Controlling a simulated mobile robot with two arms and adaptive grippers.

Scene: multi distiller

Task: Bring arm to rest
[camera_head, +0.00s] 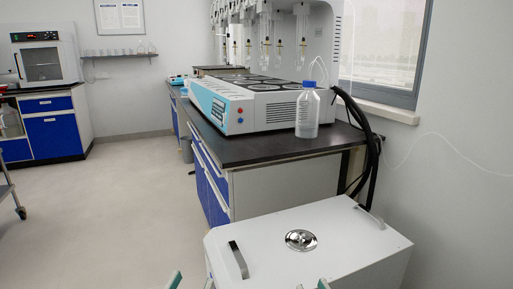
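Only small pale green tips of my grippers show at the bottom edge of the head view. A tip of my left gripper (174,281) shows left of the white cabinet. Small tips that appear to be my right gripper (314,285) show in front of the cabinet's front edge. The rest of both arms is out of view, and I cannot tell whether the fingers are open or shut. The multi distiller (245,108), white with a blue front panel, stands on the dark bench top (255,152). A capped plastic bottle (307,115) stands upright at its right end.
A low white cabinet (345,245) with a round metal cap and handles stands close in front of me, right of centre. Black hoses (366,140) hang behind it at the bench's right end. Open floor (110,215) lies to the left. An oven (42,62) stands on a far counter.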

